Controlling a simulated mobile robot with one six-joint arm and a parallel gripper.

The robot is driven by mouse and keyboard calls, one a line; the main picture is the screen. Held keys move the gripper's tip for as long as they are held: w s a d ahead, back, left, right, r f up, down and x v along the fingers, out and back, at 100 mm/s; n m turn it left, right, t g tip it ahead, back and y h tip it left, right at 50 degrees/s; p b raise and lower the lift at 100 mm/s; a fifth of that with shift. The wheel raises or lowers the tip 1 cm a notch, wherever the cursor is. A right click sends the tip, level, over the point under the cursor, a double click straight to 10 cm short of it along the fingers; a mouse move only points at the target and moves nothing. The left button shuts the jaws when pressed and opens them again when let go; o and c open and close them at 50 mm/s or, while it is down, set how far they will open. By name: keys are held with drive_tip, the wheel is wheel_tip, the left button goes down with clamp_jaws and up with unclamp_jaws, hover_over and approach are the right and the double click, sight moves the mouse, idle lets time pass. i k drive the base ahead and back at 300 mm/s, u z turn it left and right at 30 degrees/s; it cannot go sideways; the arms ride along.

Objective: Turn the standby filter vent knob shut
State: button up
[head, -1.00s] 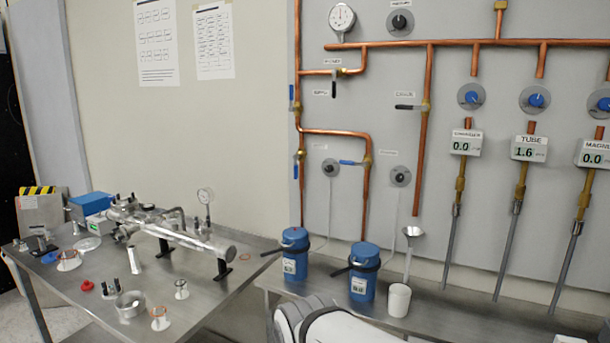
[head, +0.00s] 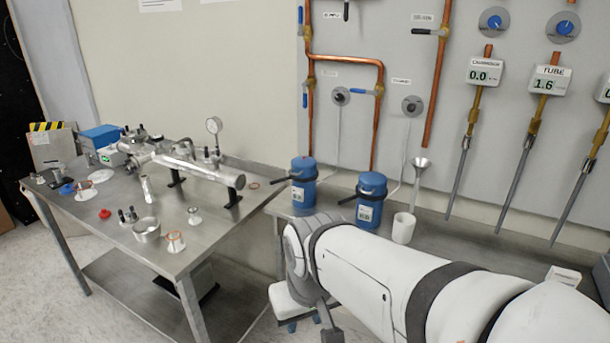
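Two small dark knobs on grey round plates sit low on the wall panel, a left one (head: 340,96) and a right one (head: 412,105). A thin tube runs down from each toward the blue canisters. Their labels are too small to read, so I cannot tell which is the standby filter vent knob, nor how far either is turned. The left blue canister (head: 303,183) and right blue canister (head: 371,200) stand on the bench below. My white arm reaches in from the bottom right, in front of the bench and below the knobs.
Copper pipes (head: 377,125) with blue-handled valves stand beside the knobs. A steel table (head: 110,200) with metal apparatus is at left. A white-seated stool (head: 290,297) is partly behind my arm.

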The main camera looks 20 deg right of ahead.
sight(410, 108)
drive_tip(key=u, duration=0.4)
drive_tip(key=k, duration=1.3)
drive_tip(key=u, duration=0.05)
drive_tip(key=i, duration=0.6)
drive_tip(key=z, duration=0.95)
drive_tip(key=i, duration=1.15)
drive_tip(key=z, duration=0.55)
